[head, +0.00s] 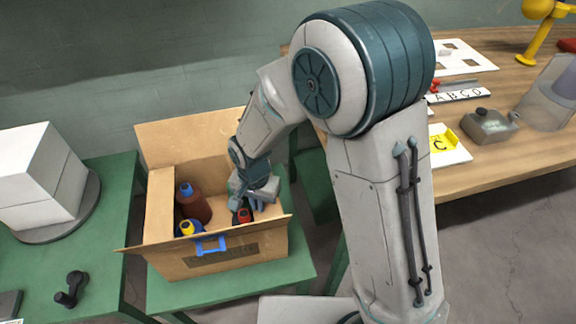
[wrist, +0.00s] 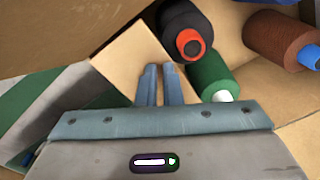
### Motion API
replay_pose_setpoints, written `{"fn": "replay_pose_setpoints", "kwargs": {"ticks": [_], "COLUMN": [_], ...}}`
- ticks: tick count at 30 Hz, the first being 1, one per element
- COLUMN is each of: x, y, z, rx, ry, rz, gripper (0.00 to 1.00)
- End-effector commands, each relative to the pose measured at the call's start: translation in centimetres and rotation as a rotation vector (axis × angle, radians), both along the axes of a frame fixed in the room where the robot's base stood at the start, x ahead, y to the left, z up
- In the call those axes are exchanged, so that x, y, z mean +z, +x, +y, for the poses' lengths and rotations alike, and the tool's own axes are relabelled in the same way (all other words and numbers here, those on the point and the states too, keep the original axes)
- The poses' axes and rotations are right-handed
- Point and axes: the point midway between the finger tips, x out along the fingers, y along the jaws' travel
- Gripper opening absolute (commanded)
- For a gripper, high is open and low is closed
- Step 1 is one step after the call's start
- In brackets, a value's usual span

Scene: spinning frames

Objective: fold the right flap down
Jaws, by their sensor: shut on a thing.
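An open cardboard box (head: 262,250) stands on a green table, its back flap (head: 160,135) raised. My gripper (head: 245,190) is over the right part of the box in the head view, and my arm hides most of that side. In the wrist view, my gripper (wrist: 160,72) has its two blue-grey fingers close together at a tan cardboard panel, the right flap (wrist: 125,62). They are shut on it; the exact contact at the tips is hard to see.
Several thread spools are in the box: a brown one (wrist: 278,38), a black one with a red end (wrist: 185,25) and a green one (wrist: 214,78), close to my fingers. A blue clip (head: 210,245) is on the front. A wooden workbench (head: 500,150) is at right.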

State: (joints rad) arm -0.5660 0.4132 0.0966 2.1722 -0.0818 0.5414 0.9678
Motion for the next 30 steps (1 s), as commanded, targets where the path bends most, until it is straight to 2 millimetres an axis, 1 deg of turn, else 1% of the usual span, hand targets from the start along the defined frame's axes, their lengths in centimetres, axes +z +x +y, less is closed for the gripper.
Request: {"fn": "replay_pose_setpoints", "kwargs": {"ticks": [1, 5, 8, 11, 22, 30], "x": [-1.4, -1.5, -1.2, -0.4, 3.9, 6.8], "y": [-0.9, -1.0, -1.1, -1.1, -0.6, -0.5], "z": [-0.1, 0.1, 0.2, 0.3, -0.4, -0.4], "rx": [0.006, 0.008, 0.008, 0.008, -0.001, -0.003], "ry": [-0.011, -0.013, -0.014, -0.014, -0.008, -0.008], "rz": [0.023, 0.025, 0.025, 0.025, 0.020, 0.017], "gripper": [0.00, 0.00, 0.00, 0.00, 0.00, 0.00]}}
